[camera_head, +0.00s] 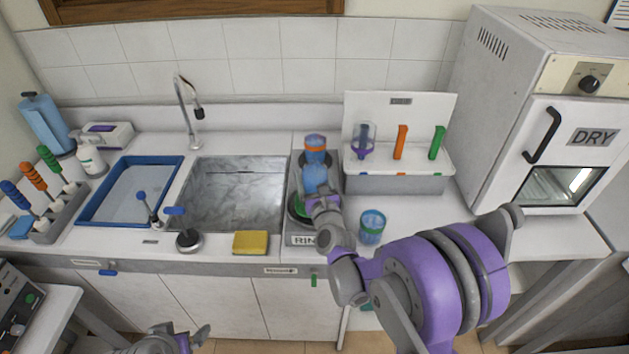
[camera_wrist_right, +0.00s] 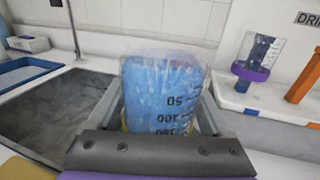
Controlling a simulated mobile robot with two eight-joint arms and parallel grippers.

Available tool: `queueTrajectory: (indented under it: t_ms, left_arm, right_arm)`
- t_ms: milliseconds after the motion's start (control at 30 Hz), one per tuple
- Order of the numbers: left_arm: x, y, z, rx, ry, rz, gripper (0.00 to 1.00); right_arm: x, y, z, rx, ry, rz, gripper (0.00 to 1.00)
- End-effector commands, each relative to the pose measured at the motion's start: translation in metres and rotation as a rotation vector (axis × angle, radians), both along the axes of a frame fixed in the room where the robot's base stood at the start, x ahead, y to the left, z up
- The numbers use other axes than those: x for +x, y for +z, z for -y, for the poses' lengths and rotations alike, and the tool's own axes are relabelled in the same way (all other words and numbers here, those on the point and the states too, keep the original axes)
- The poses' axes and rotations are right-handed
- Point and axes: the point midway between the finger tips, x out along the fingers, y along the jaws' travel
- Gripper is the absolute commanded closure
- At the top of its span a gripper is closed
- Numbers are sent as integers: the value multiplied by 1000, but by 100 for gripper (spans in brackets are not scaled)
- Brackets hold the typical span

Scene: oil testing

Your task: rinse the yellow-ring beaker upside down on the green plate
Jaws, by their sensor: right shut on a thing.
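My right gripper (camera_head: 318,197) is at the rinse station and shut on a clear beaker with blue showing inside. In the right wrist view the beaker (camera_wrist_right: 165,88) stands roughly upright in line, its 50 mark above its 100 mark, which fits it being upside down. Only a sliver of yellowish ring shows by the dark finger bar. In the head view the blue beaker (camera_head: 315,178) shows above the fingers, with an orange band over it. The green plate (camera_head: 298,208) is partly hidden under the gripper. My left gripper (camera_head: 190,340) is low at the bottom edge, partly cut off.
A teal-banded beaker (camera_head: 371,229) stands on the counter right of the station. The sink (camera_head: 235,195), yellow sponge (camera_head: 250,242) and blue tray (camera_head: 130,190) lie left. A peg rack (camera_head: 395,182) holding a purple-ringed beaker and a DRY oven (camera_head: 560,130) are right.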

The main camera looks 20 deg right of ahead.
Motion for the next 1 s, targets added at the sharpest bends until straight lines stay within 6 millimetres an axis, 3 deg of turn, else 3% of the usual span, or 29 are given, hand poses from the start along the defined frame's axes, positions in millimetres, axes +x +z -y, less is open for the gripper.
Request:
queueTrajectory:
  t_ms: [567, 1000]
  left_arm:
    - [0, 0, 0, 0, 0, 0, 0]
    - [0, 0, 0, 0, 0, 0, 0]
  right_arm:
    - [0, 0, 0, 0, 0, -1, 73]
    - [0, 33, 0, 0, 0, 0, 73]
